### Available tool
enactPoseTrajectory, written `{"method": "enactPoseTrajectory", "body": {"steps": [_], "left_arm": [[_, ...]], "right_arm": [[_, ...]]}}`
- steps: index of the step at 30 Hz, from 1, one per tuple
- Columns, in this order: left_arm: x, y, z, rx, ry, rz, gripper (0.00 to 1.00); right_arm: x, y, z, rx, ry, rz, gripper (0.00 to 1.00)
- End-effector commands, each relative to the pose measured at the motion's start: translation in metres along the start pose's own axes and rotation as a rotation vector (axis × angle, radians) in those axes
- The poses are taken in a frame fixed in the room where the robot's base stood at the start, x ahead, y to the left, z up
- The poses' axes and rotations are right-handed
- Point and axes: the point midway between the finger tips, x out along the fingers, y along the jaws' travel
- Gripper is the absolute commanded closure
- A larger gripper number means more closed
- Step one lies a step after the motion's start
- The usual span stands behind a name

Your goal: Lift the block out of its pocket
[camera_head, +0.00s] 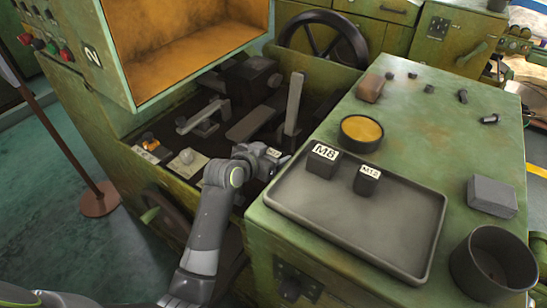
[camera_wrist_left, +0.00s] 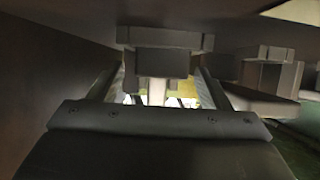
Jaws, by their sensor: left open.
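My left arm reaches into the open bed of the green machine in the head view. Its left gripper (camera_head: 268,160) is low in the bed, beside the tray table. A small block with a white label (camera_head: 273,152) shows right at the gripper; its text is too small to read surely and its pocket is hidden. In the left wrist view the two fingers of the left gripper (camera_wrist_left: 158,88) stand apart. A dark blocky part (camera_wrist_left: 160,62) shows beyond and between them; I cannot tell whether they touch it. My right gripper is not in view.
A grey tray (camera_head: 400,235) on the green tabletop holds blocks marked M8 (camera_head: 321,160) and M12 (camera_head: 367,181). An orange-filled bowl (camera_head: 361,132), a grey box (camera_head: 492,196) and a dark pot (camera_head: 493,262) stand around it. An upright lever (camera_head: 294,103) rises in the bed.

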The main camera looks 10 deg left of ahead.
Motion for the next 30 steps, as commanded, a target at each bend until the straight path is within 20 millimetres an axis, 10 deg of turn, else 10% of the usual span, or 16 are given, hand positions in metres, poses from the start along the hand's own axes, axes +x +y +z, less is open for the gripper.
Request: {"method": "enactPoseTrajectory", "body": {"steps": [13, 30], "left_arm": [[0.0154, -0.0003, 0.0011, 0.000, -0.001, -0.002, 0.29], [0.0147, -0.0004, -0.0011, 0.001, 0.004, -0.002, 0.97]], "right_arm": [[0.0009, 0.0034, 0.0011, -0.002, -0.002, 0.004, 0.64], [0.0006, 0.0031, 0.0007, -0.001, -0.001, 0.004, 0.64]]}}
